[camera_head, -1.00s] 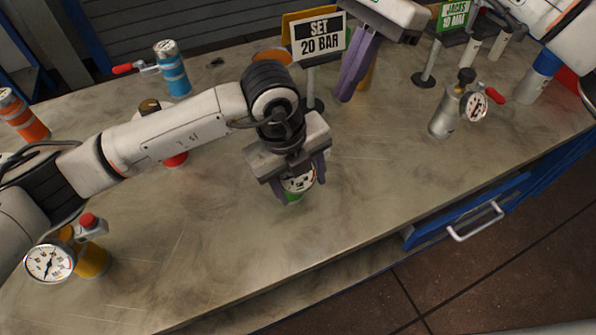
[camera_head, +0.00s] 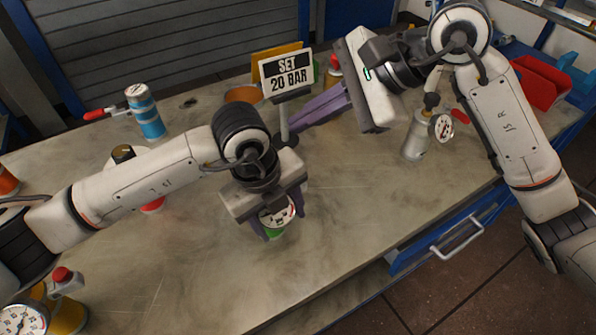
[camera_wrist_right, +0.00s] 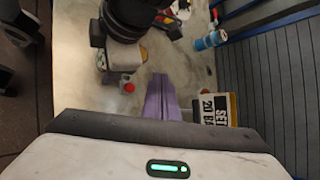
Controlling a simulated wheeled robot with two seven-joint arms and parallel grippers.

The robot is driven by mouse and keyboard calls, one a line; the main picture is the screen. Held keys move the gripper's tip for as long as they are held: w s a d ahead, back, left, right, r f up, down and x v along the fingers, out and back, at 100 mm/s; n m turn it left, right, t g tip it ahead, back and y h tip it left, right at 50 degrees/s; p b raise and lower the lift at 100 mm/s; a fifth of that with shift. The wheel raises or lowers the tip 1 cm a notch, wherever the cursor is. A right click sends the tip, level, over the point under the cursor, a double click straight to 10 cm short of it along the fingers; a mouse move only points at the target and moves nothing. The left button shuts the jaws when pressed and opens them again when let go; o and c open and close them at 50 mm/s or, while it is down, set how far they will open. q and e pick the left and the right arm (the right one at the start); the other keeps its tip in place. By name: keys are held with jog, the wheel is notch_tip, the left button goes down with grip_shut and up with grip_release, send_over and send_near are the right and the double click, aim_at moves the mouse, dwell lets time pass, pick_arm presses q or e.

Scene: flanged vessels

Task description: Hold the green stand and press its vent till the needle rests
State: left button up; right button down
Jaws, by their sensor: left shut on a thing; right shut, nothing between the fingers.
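The green stand (camera_head: 277,234) is upright on the bench, mostly covered by my left gripper (camera_head: 276,225), which is shut around it. Its white dial gauge (camera_head: 278,211) faces the head camera between the fingers; the needle is too small to read. In the right wrist view, a red button (camera_wrist_right: 129,87) sits beside my left gripper (camera_wrist_right: 122,57), apparently the stand's vent; the head view hides it. My right gripper (camera_head: 283,125) is shut and empty, its purple fingers pointing left above the bench near the sign. They also show in the wrist view (camera_wrist_right: 159,80), apart from the button.
The "SET 20 BAR" sign (camera_head: 286,73) stands by my right fingers. A blue canister (camera_head: 145,112) is at the back left, a yellow gauge stand (camera_head: 66,312) at the front left, and a grey gauge vessel (camera_head: 416,137) to the right.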

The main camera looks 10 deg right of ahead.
dwell(0.4)
jog(key=shift+f, duration=4.35)
jog(key=shift+f, duration=0.1)
jog(key=shift+f, duration=0.3)
jog(key=shift+f, duration=0.6)
dwell(1.0)
jog(key=shift+r, duration=0.95)
jog(key=shift+r, duration=2.55)
